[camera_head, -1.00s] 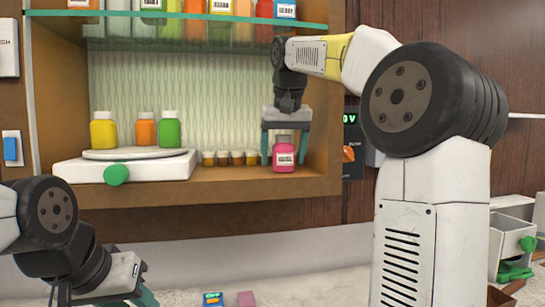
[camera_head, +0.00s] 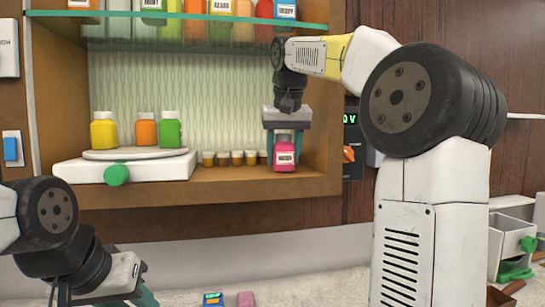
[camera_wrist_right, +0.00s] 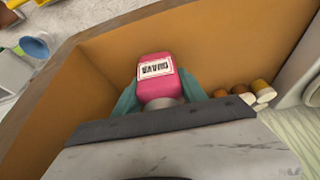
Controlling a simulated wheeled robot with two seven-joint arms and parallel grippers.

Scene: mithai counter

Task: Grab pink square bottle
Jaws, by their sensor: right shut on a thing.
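The pink square bottle (camera_head: 284,158) stands upright on the wooden shelf, near its right end, with a white label on its front. My right gripper (camera_head: 284,143) reaches down over it from above and is shut on it. In the right wrist view the pink bottle (camera_wrist_right: 157,72) sits between the teal fingers of my right gripper (camera_wrist_right: 160,95), which touch its sides. My left gripper (camera_head: 130,298) is low at the left of the head view, far from the bottle, and its fingertips are cut off by the frame edge.
Several small brown cups (camera_head: 237,158) stand left of the bottle. A white turntable (camera_head: 130,168) with a green knob holds yellow, orange and green bottles. A glass shelf (camera_head: 180,17) with more bottles is above. The cabinet's right wall (camera_head: 324,120) is close to my right gripper.

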